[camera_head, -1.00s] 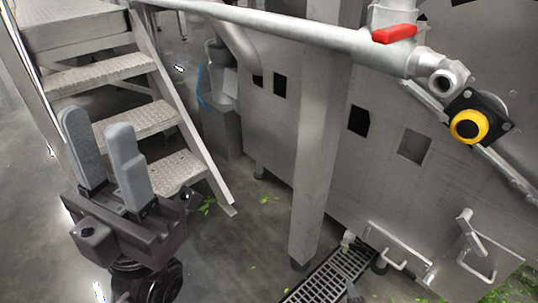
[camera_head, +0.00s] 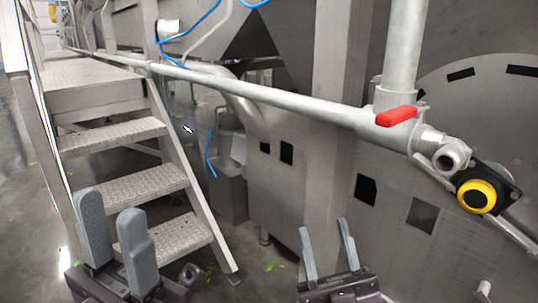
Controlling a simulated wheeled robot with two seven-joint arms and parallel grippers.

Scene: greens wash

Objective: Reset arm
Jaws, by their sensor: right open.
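My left gripper (camera_head: 110,212) is at the lower left, in front of the metal stairs. Its two grey fingers point up and stand a little apart, with nothing between them. My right gripper (camera_head: 324,227) is at the bottom, right of the middle, in front of the steel machine. Its fingers point up and are spread wide, with nothing between them. The lower parts of both grippers are cut off by the bottom edge.
Metal stairs (camera_head: 152,183) stand at the left. A steel pipe (camera_head: 300,104) with a red valve handle (camera_head: 396,116) crosses the view. Green leaf scraps (camera_head: 271,267) lie on the floor (camera_head: 232,250).

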